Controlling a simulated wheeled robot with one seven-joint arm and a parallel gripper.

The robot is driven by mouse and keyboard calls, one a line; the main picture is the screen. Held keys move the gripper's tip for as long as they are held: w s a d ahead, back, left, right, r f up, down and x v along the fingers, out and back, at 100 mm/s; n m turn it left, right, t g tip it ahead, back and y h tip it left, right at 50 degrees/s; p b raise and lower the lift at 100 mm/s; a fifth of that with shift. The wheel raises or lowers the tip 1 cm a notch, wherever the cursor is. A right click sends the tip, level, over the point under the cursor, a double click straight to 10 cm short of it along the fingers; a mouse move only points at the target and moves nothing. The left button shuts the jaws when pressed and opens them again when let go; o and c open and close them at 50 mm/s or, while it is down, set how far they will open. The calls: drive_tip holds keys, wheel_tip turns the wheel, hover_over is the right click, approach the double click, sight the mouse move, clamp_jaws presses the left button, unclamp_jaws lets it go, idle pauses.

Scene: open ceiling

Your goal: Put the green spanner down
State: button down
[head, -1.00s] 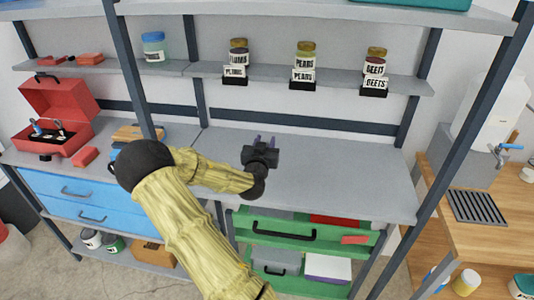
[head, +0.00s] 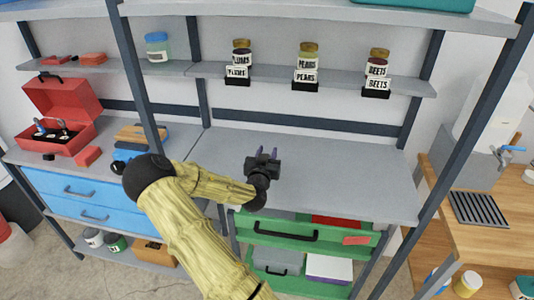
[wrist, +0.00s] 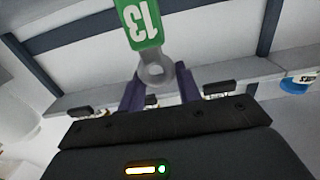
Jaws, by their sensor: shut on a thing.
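The green spanner (wrist: 141,22), marked 13, shows in the wrist view, with its grey ring end (wrist: 155,74) between the two purple fingers of my gripper (wrist: 158,88). My gripper is shut on it. In the head view my gripper (head: 263,153) is over the bare grey worktop (head: 330,170) of the middle bay. The spanner cannot be made out in the head view, and its height above the worktop is hard to tell.
A red toolbox (head: 62,105) and a red block (head: 88,156) are on the left worktop. Labelled jars stand on the shelf (head: 280,76) behind. Green drawers (head: 325,236) are below the worktop. The worktop right of my gripper is clear.

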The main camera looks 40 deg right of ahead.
drive_tip(key=shift+f, duration=0.15)
drive_tip(key=c, duration=1)
unclamp_jaws()
drive_tip(key=shift+o, duration=0.2)
drive_tip(key=b+v, duration=0.2)
drive_tip(key=v, duration=1)
